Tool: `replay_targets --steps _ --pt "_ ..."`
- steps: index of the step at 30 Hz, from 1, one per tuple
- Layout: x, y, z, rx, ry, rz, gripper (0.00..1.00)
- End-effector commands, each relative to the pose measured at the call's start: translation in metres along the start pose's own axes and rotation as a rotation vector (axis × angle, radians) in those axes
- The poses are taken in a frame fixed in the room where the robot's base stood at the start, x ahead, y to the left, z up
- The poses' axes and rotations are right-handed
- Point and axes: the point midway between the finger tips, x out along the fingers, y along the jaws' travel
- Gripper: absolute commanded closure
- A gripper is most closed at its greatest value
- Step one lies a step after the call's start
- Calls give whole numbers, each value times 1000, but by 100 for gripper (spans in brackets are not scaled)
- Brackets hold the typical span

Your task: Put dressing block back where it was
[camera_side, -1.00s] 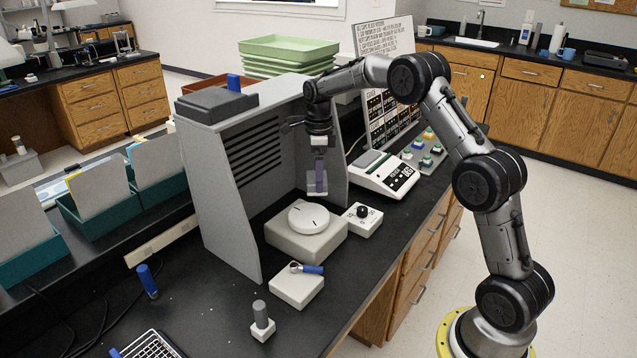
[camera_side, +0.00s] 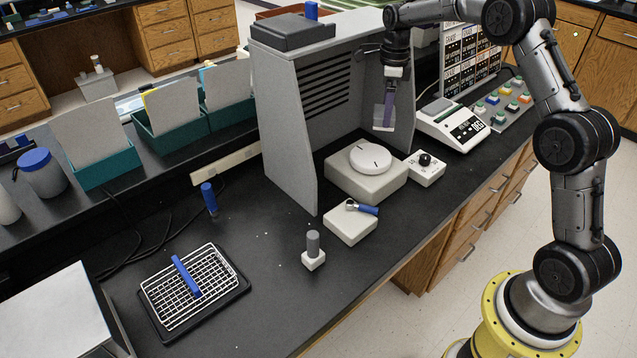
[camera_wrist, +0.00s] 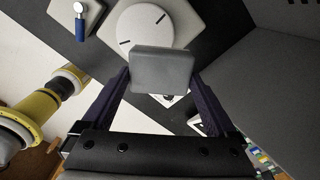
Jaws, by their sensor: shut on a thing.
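My gripper (camera_side: 386,124) points down inside the grey hood, with its dark purple fingers shut on a grey block, which I take to be the dressing block (camera_side: 382,128). The block hangs above and slightly right of the round white disc (camera_side: 370,157) on its pale base (camera_side: 350,183), apart from it. In the wrist view my gripper (camera_wrist: 161,82) holds the grey block (camera_wrist: 162,66) between its fingers, and the block covers part of the disc (camera_wrist: 145,22). The block's underside is hidden.
The grey hood (camera_side: 290,135) stands left of and behind the gripper. A knob box (camera_side: 425,170) and a scale (camera_side: 452,125) stand to the right. A pale block with a blue-handled tool (camera_side: 350,226), a grey peg on a white base (camera_side: 313,258) and a wire rack (camera_side: 215,275) are nearer.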

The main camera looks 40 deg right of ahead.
Motion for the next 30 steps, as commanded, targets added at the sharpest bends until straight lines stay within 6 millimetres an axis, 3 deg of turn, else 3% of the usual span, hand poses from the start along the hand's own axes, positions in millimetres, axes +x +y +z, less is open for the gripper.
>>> replay_targets --steps 5,12,21,30 --pt "4 28 20 -170 5 9 59" --pt "21 80 47 -669 9 20 59" --pt "41 126 58 -1288 5 26 59" --pt "55 153 60 -1768 1 22 59"
